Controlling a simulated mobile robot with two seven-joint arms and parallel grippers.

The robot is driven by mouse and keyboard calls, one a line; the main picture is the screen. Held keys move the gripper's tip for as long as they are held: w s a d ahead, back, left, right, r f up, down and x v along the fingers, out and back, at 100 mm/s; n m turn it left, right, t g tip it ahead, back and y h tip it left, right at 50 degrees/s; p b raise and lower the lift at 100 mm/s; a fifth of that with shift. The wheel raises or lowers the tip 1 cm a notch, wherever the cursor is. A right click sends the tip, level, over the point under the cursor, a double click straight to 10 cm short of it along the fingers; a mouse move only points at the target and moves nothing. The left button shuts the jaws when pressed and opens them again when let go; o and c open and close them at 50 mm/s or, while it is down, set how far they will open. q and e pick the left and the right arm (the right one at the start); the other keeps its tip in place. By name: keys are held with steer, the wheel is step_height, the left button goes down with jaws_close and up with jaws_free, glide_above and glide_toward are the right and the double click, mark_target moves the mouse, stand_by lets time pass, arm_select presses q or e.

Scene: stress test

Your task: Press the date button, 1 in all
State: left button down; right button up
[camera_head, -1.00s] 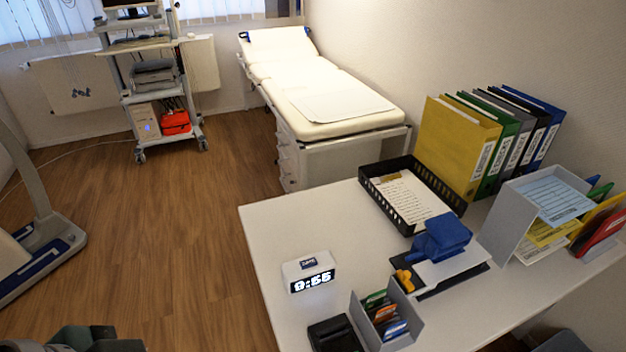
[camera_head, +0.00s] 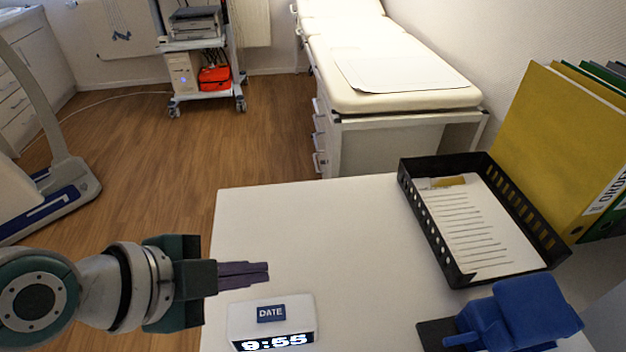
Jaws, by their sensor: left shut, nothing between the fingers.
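The white digital clock (camera_head: 300,318) stands on the white desk and its display reads 9:55. The blue date button (camera_head: 271,313), labelled DATE, is on its top face. My left gripper (camera_head: 267,273) comes in from the left with its fingers shut and empty. Its fingertips are behind the clock in the picture, a little above the button's place in the view and apart from it. How high they are above the desk is hard to tell. My right gripper is not in view.
On the desk (camera_head: 340,230) are a black tray (camera_head: 437,238) with papers and a blue device (camera_head: 525,318) at the right. Yellow binders (camera_head: 560,140) stand behind. An examination couch (camera_head: 385,75) stands beyond the desk. The desk between clock and tray is clear.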

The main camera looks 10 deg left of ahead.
mark_target(263, 317)
arm_select(q)
steer(key=shift+w+f, duration=0.25)
step_height(263, 317, down, 9)
steer(key=b, duration=0.8)
steer(key=shift+r, duration=0.1)
steer(key=shift+b, duration=0.3)
stand_by(1.6)
steer(key=shift+f, duration=0.4)
